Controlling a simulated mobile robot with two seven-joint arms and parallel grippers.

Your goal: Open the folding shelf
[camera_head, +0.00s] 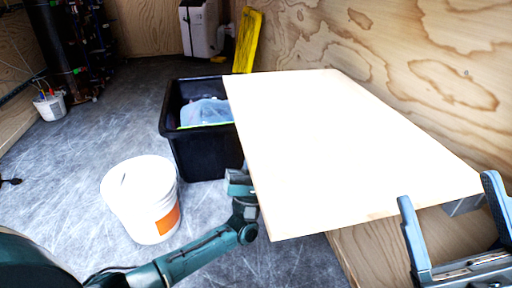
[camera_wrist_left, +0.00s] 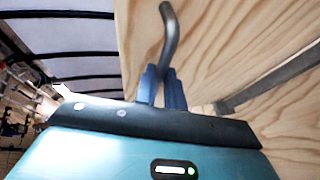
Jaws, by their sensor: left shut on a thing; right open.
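The folding shelf (camera_head: 340,150) is a pale wooden panel standing out from the plywood wall, roughly level in the head view. Its wood also shows in the left wrist view (camera_wrist_left: 230,60), beside a bent grey metal rod (camera_wrist_left: 172,30). My left gripper (camera_head: 238,183) is at the shelf's left edge, partly hidden by it. In the left wrist view its blue fingers (camera_wrist_left: 162,82) are shut on the lower end of the rod. My right gripper (camera_head: 448,195) is open and empty at the shelf's near right corner. The shelf's underside is hidden in the head view.
A black bin (camera_head: 190,150) with a bag in it stands left of the shelf and partly behind it. A white bucket (camera_head: 135,195) stands on the grey floor nearer to me. A yellow object (camera_head: 247,40) leans at the back. Floor left of the bucket is clear.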

